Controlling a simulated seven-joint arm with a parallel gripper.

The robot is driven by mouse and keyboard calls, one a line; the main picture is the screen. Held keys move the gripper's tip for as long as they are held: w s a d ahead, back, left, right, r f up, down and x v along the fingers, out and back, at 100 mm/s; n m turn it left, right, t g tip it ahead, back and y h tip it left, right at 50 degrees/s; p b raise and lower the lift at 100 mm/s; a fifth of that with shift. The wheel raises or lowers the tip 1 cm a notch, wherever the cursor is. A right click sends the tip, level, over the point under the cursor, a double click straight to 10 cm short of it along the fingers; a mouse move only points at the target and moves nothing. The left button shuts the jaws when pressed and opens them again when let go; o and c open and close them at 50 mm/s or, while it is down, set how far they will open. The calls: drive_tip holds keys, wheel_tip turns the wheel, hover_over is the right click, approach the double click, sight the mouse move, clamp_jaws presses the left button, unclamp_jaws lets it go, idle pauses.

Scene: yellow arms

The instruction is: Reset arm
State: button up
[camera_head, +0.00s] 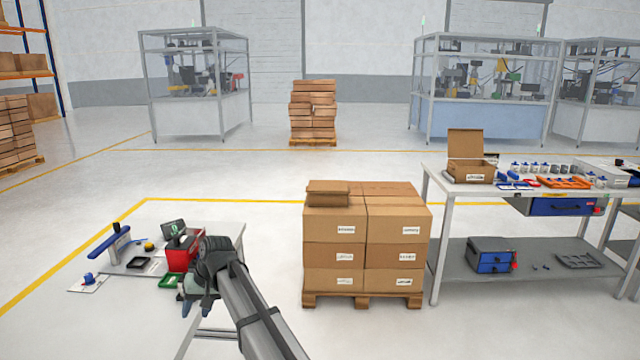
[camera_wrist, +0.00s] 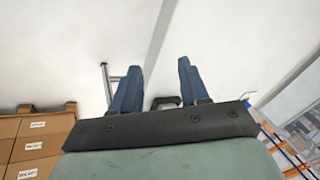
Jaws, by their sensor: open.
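My gripper (camera_head: 197,305) hangs over the right part of the small table at the lower left, in the head view. Its two blue fingers stand apart with nothing between them in the wrist view (camera_wrist: 155,85). The wrist camera looks past the fingers at pale floor and a grey stripe. My dark arm runs from the gripper down to the bottom edge of the head view and hides part of the table.
The small table (camera_head: 225,234) holds a red bin (camera_head: 180,257), a blue-topped stand (camera_head: 112,242) and small parts. A pallet of cartons (camera_head: 335,240), also in the wrist view (camera_wrist: 35,150), stands right of my arm. A workbench (camera_head: 470,187) stands farther right.

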drive_tip(key=d+f+m+h, duration=0.1)
drive_tip(key=d+f+m, duration=0.2)
drive_tip(key=d+f, duration=1.9)
drive_tip(key=s+d+f+m+g+h, duration=0.1)
drive_tip(key=s+d+f, duration=0.5)
drive_tip(key=d+f, duration=0.25)
drive_tip(key=s+d+f+g+h, duration=0.1)
drive_tip(key=s+d+f+g, duration=0.1)
drive_tip(key=s+d+f, duration=0.6)
drive_tip(key=s+d+f+g, duration=0.1)
drive_tip(key=s+d+f, duration=0.2)
drive_tip(key=s, duration=0.6)
drive_tip(key=s+d+f+m+g+h, duration=0.1)
drive_tip(key=s+d+f, duration=0.3)
drive_tip(key=s, duration=0.6)
drive_tip(key=s+d+f+m+g, duration=0.1)
drive_tip(key=s+d+f, duration=0.3)
drive_tip(key=s, duration=0.5)
drive_tip(key=d, duration=0.2)
drive_tip(key=shift+s+d+g+h, duration=0.3)
drive_tip(key=shift+s+d+g, duration=0.05)
drive_tip(key=shift+d+g, duration=0.05)
